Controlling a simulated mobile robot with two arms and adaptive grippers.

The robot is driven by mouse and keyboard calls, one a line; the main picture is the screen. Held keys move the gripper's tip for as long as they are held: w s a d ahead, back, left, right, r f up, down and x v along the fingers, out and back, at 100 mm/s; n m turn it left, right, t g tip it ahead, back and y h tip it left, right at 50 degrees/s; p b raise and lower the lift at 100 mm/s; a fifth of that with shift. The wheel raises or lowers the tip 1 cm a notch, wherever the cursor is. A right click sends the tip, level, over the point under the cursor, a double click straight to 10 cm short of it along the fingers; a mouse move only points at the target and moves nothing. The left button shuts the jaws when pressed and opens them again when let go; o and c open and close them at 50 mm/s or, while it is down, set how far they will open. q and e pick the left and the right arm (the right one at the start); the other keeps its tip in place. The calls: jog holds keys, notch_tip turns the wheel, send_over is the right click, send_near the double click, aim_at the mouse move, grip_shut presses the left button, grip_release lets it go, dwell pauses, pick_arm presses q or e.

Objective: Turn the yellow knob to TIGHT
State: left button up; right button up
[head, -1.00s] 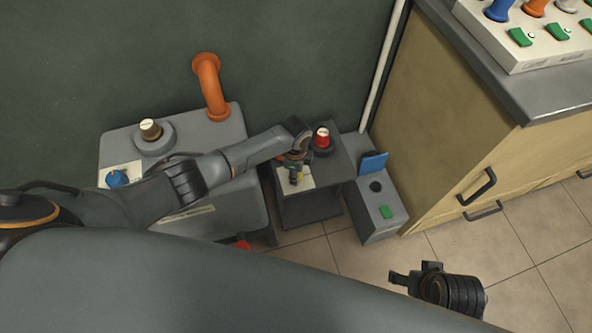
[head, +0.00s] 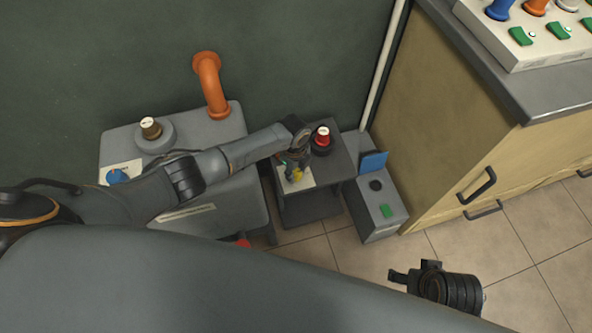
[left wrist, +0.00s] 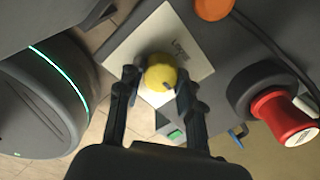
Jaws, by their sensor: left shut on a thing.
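The yellow knob (head: 298,175) sits on a white label plate (head: 306,183) on top of the small dark grey box. In the left wrist view the knob (left wrist: 161,70) is round with a small dark mark low on its right side. My left gripper (left wrist: 158,82) is shut on it, one finger on each side; in the head view this gripper (head: 292,168) partly hides knob and plate. A short word, perhaps "Loose", shows above the knob on the plate (left wrist: 185,45); other lettering is hidden. My right gripper (head: 414,272) is away over the floor at the lower right.
A red knob (head: 322,136) stands close behind the yellow one on the dark box (head: 343,165). A grey box with a green button (head: 386,211) is to the right. A larger grey machine (head: 232,135) with an orange pipe (head: 211,85) lies left, under my left arm.

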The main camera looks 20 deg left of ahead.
aim_at(295, 174)
pick_arm(q)
jog(key=o, duration=1.2)
jog(key=shift+c, duration=0.2)
notch_tip(295, 174, up, 12)
jog(key=shift+s, duration=0.25)
jog(key=shift+a, duration=0.1)
